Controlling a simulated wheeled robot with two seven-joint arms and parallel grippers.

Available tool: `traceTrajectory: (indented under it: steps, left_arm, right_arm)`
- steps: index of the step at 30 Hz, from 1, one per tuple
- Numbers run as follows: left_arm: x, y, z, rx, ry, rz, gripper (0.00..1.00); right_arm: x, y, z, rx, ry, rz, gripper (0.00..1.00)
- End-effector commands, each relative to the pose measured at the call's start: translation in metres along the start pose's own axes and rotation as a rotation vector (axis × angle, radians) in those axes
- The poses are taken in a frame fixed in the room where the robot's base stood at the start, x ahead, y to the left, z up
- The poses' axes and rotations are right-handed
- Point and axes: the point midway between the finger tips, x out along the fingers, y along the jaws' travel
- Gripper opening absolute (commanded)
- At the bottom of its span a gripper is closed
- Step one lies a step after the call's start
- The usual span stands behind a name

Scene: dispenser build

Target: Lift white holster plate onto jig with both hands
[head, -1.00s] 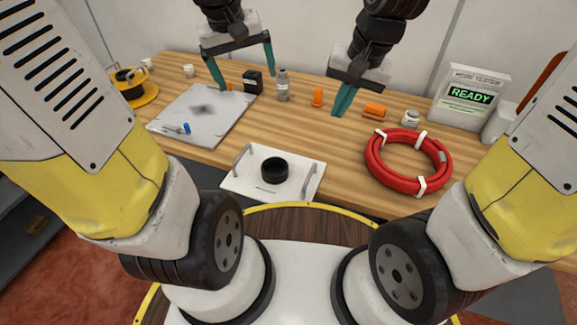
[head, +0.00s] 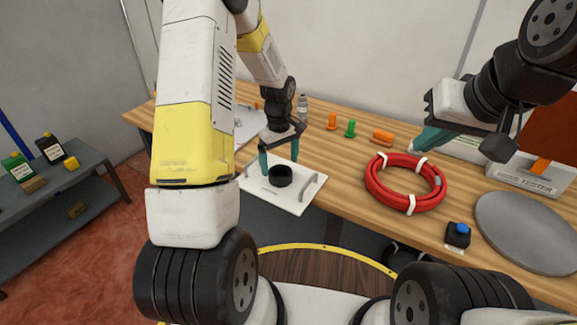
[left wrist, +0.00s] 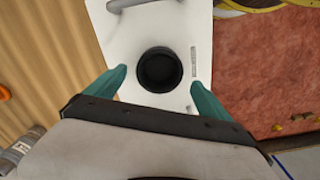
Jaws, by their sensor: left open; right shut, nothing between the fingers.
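The white holster plate (head: 297,207) lies at the front edge of the wooden table, with a round black cup (head: 280,176) on it. One grey handle (head: 313,187) shows at its right end; my left arm hides part of its left end. My left gripper (head: 279,163) is open above the plate, pointing down, its fingers on either side of the cup. In the left wrist view the cup (left wrist: 160,69) lies between the fingertips, and a handle shows at the top edge. Contact cannot be told. My right gripper (head: 428,140) is shut and empty, above the table right of the plate. I cannot identify the jig.
A red cable coil (head: 376,190) lies right of the plate. Farther right are a blue-topped button box (head: 457,237), a grey disc (head: 530,230) and a tester box (head: 525,178). Orange and green pieces (head: 350,128) stand behind. A grey shelf (head: 60,200) stands at left.

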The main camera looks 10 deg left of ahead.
Motion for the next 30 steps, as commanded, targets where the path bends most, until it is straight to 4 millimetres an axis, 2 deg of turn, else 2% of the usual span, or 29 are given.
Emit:
traceTrajectory:
  steps: [3, 8, 17, 30]
  left_arm:
    - [0.02, 0.0, 0.002, 0.001, -0.003, -0.002, 0.93]
    - [0.04, 0.001, 0.002, 0.002, -0.002, -0.001, 0.93]
    - [0.044, 0.001, 0.001, 0.001, 0.0, 0.001, 0.93]
    - [0.044, 0.001, 0.001, 0.001, 0.0, 0.001, 0.06]
  right_arm:
    - [0.0, 0.0, 0.0, 0.0, 0.0, 0.0, 0.0]
    - [0.0, 0.0, 0.0, 0.001, 0.0, 0.0, 0.0]
    - [0.0, 0.0, 0.0, 0.001, 0.0, -0.001, 0.0]
    - [0.0, 0.0, 0.0, 0.001, 0.0, -0.001, 0.0]
